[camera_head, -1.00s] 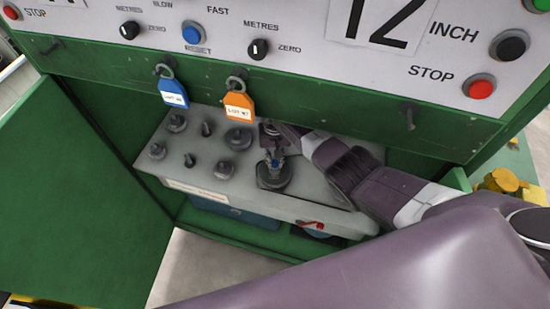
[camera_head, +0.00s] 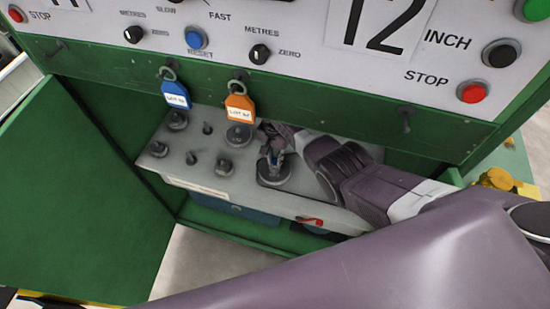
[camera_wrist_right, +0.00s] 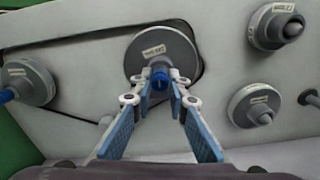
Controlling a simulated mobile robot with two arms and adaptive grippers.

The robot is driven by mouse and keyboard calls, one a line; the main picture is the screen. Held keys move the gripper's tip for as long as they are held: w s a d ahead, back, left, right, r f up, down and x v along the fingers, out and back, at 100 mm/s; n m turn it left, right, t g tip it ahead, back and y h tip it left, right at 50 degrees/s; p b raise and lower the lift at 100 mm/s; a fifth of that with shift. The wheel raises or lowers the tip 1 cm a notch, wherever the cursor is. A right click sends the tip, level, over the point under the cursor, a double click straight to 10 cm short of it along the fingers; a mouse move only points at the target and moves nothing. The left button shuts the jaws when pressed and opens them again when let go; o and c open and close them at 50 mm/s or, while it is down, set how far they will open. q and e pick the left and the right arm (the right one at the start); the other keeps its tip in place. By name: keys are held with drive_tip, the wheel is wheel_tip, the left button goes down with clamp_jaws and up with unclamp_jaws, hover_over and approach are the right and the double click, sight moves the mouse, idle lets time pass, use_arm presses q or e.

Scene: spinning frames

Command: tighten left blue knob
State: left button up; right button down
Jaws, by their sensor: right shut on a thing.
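The blue knob (camera_wrist_right: 158,78) is a small blue shaft on a round grey disc (camera_wrist_right: 160,50) with a white label. The disc also shows in the head view (camera_head: 274,174) on the grey sloping panel (camera_head: 205,183). My right gripper (camera_wrist_right: 160,80) reaches it from the right in the head view, with its two fingertips closed around the blue shaft. Another grey disc with a blue shaft (camera_wrist_right: 25,82) is at the left edge of the wrist view. I cannot make it out in the head view. My left gripper is not in view.
Several grey knobs (camera_head: 223,164) stand left of my gripper in the head view. A blue tag (camera_head: 176,95) and an orange tag (camera_head: 239,108) hang just above the panel. The green cabinet edge (camera_head: 330,110) overhangs it. An open green door (camera_head: 90,205) stands left.

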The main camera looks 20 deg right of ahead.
sight(275, 159)
drive_tip(key=shift+w+r, duration=0.1)
drive_tip(key=c, duration=1.9)
unclamp_jaws()
wheel_tip(275, 159, up, 12)
drive_tip(key=shift+f, duration=0.1)
